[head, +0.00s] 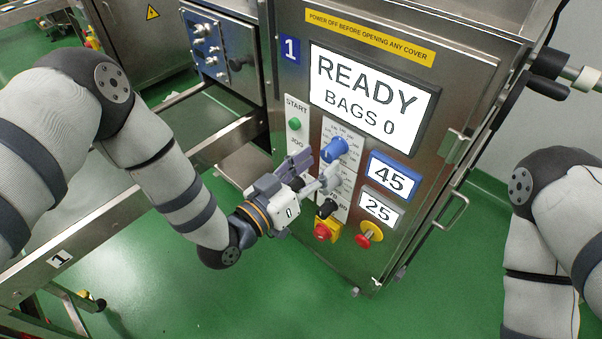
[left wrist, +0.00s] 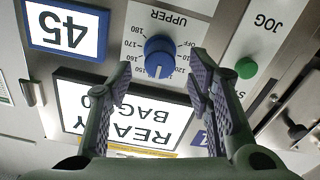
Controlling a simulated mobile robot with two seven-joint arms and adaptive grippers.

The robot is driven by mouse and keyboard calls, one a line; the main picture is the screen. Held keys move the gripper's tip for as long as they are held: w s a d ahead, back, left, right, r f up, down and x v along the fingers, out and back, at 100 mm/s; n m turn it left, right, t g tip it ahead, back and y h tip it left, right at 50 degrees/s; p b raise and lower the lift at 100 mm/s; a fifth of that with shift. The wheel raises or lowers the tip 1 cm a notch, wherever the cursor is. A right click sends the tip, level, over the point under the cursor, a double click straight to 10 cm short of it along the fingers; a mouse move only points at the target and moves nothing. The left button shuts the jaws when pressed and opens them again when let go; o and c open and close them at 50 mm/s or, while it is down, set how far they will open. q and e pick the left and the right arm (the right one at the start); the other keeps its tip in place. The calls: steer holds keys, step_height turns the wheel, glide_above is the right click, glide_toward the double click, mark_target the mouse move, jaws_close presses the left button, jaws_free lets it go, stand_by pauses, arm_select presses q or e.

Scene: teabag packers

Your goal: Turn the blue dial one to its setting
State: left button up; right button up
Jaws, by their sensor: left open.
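The blue dial (head: 334,149) sits on the white scale plate of the machine marked 1, below and left of the READY screen. In the left wrist view, which is upside down, the blue dial (left wrist: 159,55) shows between my fingers, its white mark toward the picture bottom, between the 150 and 120 labels. My left gripper (head: 318,171) is open and empty in front of the panel, just below and left of the dial. Its two fingers (left wrist: 160,67) flank the dial in the picture; contact is not visible. My right gripper is out of view.
The screen (head: 372,98) reads READY, BAGS 0. A blue-framed display (head: 389,177) reads 45; a grey-framed one (head: 379,207) reads 25. A green START button (head: 294,124) is left of the dial.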

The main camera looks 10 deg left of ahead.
arm_select(q)
steer(key=v, duration=0.7)
steer(key=shift+s+a, duration=0.2)
steer(key=shift+s, duration=0.05)
steer(key=s+a+f+n+g+y+p, duration=0.1)
steer(key=s+a+f+g+y, duration=0.3)
steer(key=s+f, duration=0.4)
steer(key=s+a+f+n+g+y+p, duration=0.1)
steer(key=s+a+f+g+y+p, duration=0.15)
steer(key=s+f+g, duration=0.55)
steer(key=s+a+r+n+g+y, duration=0.1)
steer(key=s+a, duration=0.3)
steer(key=s, duration=0.6)
steer(key=s+a+r+n+g+y, duration=0.1)
steer(key=s+a+r+g+y, duration=0.1)
steer(key=s, duration=0.9)
steer(key=a+g+y, duration=0.1)
steer(key=a+g, duration=0.1)
steer(key=a, duration=0.1)
steer(key=shift+r+n, duration=0.2)
steer(key=shift+n, duration=0.1)
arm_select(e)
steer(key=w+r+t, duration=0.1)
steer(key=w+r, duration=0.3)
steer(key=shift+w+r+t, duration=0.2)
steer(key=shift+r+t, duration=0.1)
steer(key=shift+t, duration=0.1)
arm_select(q)
steer(key=shift+w, duration=0.15)
